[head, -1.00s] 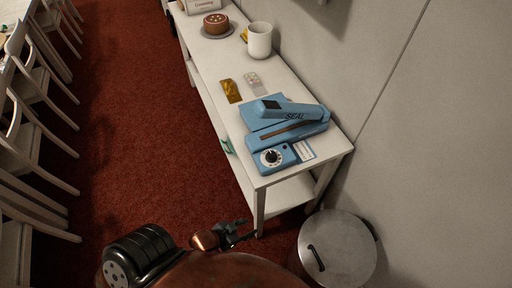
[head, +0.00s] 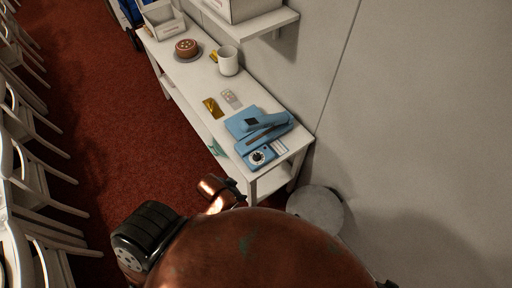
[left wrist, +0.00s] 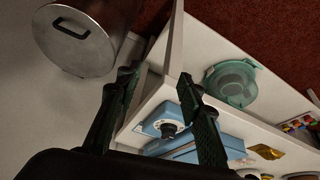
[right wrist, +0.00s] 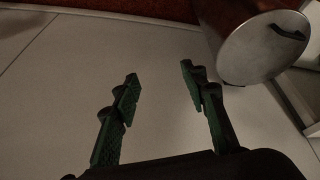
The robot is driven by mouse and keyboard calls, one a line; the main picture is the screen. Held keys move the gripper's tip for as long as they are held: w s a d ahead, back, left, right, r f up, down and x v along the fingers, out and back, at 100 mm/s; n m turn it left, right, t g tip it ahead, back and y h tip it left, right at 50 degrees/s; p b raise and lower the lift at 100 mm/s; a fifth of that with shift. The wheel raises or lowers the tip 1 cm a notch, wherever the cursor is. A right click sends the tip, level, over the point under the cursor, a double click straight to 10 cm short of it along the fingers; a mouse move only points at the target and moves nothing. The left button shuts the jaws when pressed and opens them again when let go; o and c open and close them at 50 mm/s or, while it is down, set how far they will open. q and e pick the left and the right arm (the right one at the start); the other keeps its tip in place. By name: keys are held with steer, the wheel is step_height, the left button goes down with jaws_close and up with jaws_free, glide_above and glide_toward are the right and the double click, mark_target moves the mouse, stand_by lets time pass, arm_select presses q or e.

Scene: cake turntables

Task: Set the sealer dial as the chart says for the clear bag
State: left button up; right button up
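The blue sealer (head: 284,131) lies on the white side table. Its black and white dial (head: 258,157) is at the near end, and a pale printed card (head: 279,147), too small to read, is beside it. The dial also shows in the left wrist view (left wrist: 169,129); its setting is not readable. A clear bag (head: 231,98) lies beside a gold bag (head: 213,107) beyond the sealer. My left gripper (left wrist: 157,82) is open and empty, apart from the dial; it shows near the table's front corner in the head view (head: 236,189). My right gripper (right wrist: 160,74) is open and empty, facing the wall.
A white table (head: 204,87) stands along the wall with a cake (head: 186,48) and mug (head: 228,61) farther back. A green container (left wrist: 232,82) is on the lower shelf. Chairs line the left; red carpet lies between.

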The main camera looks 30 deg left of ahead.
arm_select(q)
steer(key=w+d+m+g+h+p, duration=0.2)
steer(key=w+d+m+g+h, duration=0.3)
steer(key=d, duration=0.9)
arm_select(e)
steer(key=s+f+g, duration=0.1)
steer(key=s+f, duration=0.1)
steer(key=f, duration=0.9)
steer(key=s+f+g, duration=0.1)
steer(key=s+f, duration=0.2)
steer(key=f, duration=0.8)
arm_select(q)
steer(key=g+y, duration=0.3)
steer(key=y, duration=0.5)
glide_toward(257, 155)
steer(key=f, duration=0.1)
steer(key=shift+s+a+f+n, duration=0.2)
steer(key=shift+s+f+n, duration=0.1)
steer(key=shift+f, duration=0.15)
steer(key=p+x, duration=0.1)
steer(key=x, duration=0.5)
steer(key=shift+s+f, duration=0.15)
steer(key=shift+f, duration=0.2)
arm_select(e)
steer(key=s+f+n+g, duration=0.1)
steer(key=s+f, duration=1.5)
steer(key=s, duration=0.2)
steer(key=shift+a, duration=0.4)
